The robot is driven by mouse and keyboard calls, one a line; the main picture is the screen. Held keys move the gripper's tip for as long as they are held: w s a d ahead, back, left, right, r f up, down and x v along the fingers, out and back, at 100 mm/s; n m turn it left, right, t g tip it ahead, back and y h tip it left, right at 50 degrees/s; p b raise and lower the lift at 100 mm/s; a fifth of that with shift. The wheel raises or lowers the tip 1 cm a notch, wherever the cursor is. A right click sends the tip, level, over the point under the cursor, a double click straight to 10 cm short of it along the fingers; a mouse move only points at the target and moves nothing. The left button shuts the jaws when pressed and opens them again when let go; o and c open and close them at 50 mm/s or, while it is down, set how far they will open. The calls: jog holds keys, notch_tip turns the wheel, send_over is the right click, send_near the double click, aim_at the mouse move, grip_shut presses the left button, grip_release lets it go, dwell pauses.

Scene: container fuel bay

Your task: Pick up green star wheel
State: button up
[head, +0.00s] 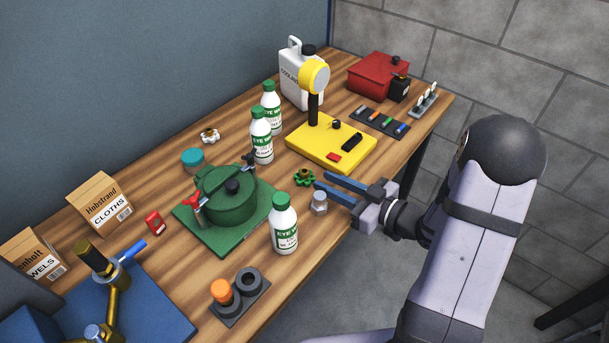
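The green star wheel (305,177) is a small lobed knob lying on the wooden table, just left of my fingertips. My gripper (321,180) reaches in from the right with its two blue fingers apart and nothing seen between them. The fingertips point at the wheel and appear close to its right side. I cannot tell whether they touch it, or their exact height above the table.
A grey knob (319,202) stands just below the fingers. An eye wash bottle (284,225) is nearby at lower left, a green pot (228,197) to the left. The yellow base (312,146) of a lamp lies behind. The table's front edge runs under my gripper.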

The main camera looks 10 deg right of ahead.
aim_at(308, 173)
jog(key=shift+p+x, duration=0.8)
jog(key=shift+x, duration=1.85)
jog(key=shift+c, duration=0.2)
grip_shut()
